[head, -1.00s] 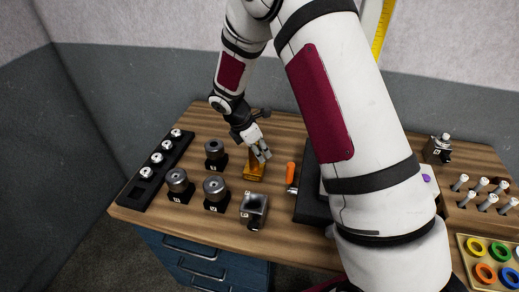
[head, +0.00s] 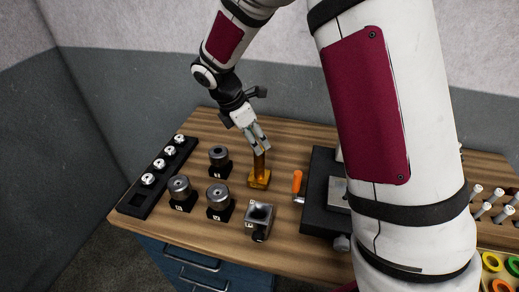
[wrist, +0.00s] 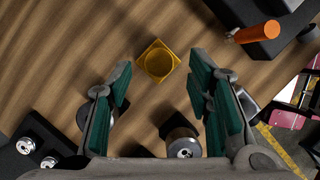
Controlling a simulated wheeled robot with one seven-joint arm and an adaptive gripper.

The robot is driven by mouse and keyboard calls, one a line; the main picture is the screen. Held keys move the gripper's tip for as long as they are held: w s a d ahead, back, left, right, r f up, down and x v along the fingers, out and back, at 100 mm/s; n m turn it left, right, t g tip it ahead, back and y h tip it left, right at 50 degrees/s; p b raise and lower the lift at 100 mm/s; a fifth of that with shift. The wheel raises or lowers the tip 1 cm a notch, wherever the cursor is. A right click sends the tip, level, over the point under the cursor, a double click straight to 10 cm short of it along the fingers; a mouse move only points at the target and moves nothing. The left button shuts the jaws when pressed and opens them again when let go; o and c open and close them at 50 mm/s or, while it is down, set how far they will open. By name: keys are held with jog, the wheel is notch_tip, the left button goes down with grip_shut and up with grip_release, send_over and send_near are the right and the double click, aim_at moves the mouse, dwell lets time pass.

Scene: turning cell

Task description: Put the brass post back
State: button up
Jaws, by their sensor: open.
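The brass post (head: 260,164) stands upright on a square yellow base (head: 259,181) on the wooden bench in the head view. In the wrist view the square yellow piece (wrist: 157,61) shows from above with a round outline inside it; I cannot tell post from base there. My gripper (head: 262,147) is just above the post's upper end, pointing down. In the wrist view my gripper (wrist: 158,90) has its green-padded fingers spread wide, with nothing held between them. The square piece lies beyond the fingertips, roughly centred between them.
Several dark holders with round metal tops (head: 180,189) stand left of the post. A black rack (head: 155,178) with silver pieces lies at the bench's left edge. A grey block (head: 258,218) stands in front. An orange cylinder (head: 297,182) and a black fixture (head: 322,208) are on the right.

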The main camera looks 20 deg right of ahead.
jog(key=s+d+r+m+t+y, duration=0.2)
jog(key=s+r+m, duration=0.8)
jog(key=s+r, duration=0.45)
jog(key=s+r+m+t+y, duration=0.2)
jog(key=s+r+m+t, duration=0.1)
jog(key=s+m, duration=0.7)
jog(key=shift+s+a+r, duration=0.15)
jog(key=shift+s+r, duration=0.65)
jog(key=shift+s, duration=0.05)
